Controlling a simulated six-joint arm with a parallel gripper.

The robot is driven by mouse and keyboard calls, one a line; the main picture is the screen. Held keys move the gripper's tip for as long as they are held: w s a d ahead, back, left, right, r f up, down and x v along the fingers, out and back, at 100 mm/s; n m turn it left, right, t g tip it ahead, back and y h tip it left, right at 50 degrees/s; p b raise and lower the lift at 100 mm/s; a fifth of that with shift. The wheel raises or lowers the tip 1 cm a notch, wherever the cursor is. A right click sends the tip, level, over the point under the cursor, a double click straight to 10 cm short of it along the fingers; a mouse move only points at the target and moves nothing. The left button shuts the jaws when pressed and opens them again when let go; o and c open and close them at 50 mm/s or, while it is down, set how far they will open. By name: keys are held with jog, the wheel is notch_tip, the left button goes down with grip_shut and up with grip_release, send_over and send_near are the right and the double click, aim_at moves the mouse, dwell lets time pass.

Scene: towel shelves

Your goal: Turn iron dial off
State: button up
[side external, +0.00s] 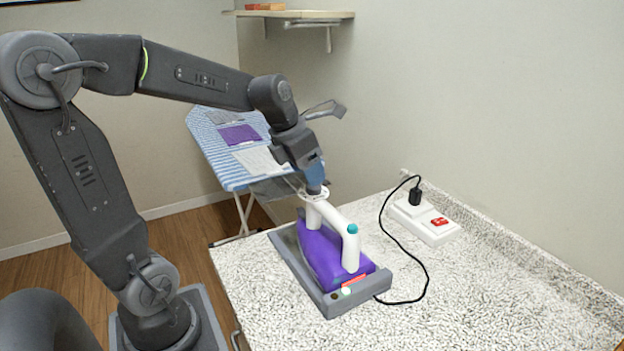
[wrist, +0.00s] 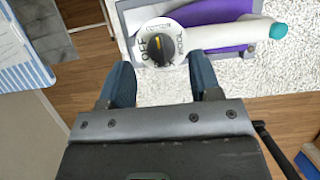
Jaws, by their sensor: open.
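The purple iron (side external: 325,255) with a white handle stands in a grey tray-like base (side external: 290,262) on the speckled counter. Its round white dial (wrist: 158,44) has a dark knob with a yellow pointer line, and "OFF" is printed on its left part. The pointer is roughly upright in the wrist view, to the right of that label. My gripper (wrist: 164,90) is open and empty, with its two blue fingers apart just short of the dial. In the side view my gripper (side external: 314,182) is above the front end of the handle, close to the dial, which it partly hides.
A black cord (side external: 398,245) runs from the iron's base to a white power strip (side external: 425,222) with a red switch. An ironing board (side external: 205,150) with folded cloths stands behind the counter. A wall shelf (side external: 300,15) is higher up.

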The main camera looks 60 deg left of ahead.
jog(key=shift+x, duration=1.65)
jog(key=shift+r, duration=0.1)
jog(key=c, duration=0.9)
